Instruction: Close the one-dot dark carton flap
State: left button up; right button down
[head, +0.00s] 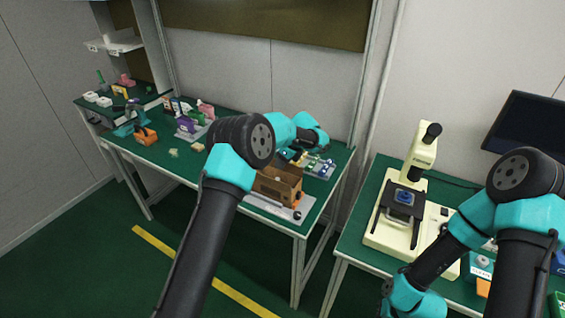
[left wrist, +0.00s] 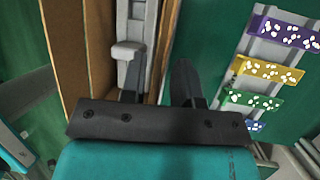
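The brown carton (head: 278,186) stands open-topped on a pale base (head: 268,207) near the front right of the left green table. My left arm reaches over it, and its gripper is largely hidden behind the wrist in the head view. In the left wrist view, brown carton panels (left wrist: 66,45) run along the left. My left gripper (left wrist: 158,82) has its two dark fingers apart, with a thin brown panel edge (left wrist: 160,50) showing between them; I cannot tell whether they touch it. No dot mark is readable on any flap.
Colored dotted strips, including a yellow one (left wrist: 268,71), lie in a grey rack right of the gripper. A cream microscope (head: 420,165) stands on the right table. An orange item (head: 146,136) and small boxes sit farther left.

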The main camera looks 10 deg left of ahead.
pick_arm(q)
grip_shut()
jog(key=shift+s+a+t, duration=0.1)
jog(key=shift+t, duration=0.2)
dwell(0.3)
jog(key=shift+s+a+f+n+t+h, duration=0.1)
jog(key=shift+s+n+t+h, duration=0.2)
jog(key=shift+t, duration=0.65)
jog(key=shift+s+a+r+n+t+h, duration=0.1)
jog(key=shift+s+t+h, duration=0.25)
jog(key=shift+t, duration=0.55)
jog(key=shift+s+a+f+n+t+h, duration=0.1)
jog(key=shift+s+n+t+h, duration=0.2)
jog(key=shift+t, duration=0.95)
jog(key=shift+c, duration=2.3)
grip_release()
jog(key=o, duration=0.5)
jog(key=shift+c, duration=0.2)
jog(key=shift+s, duration=0.1)
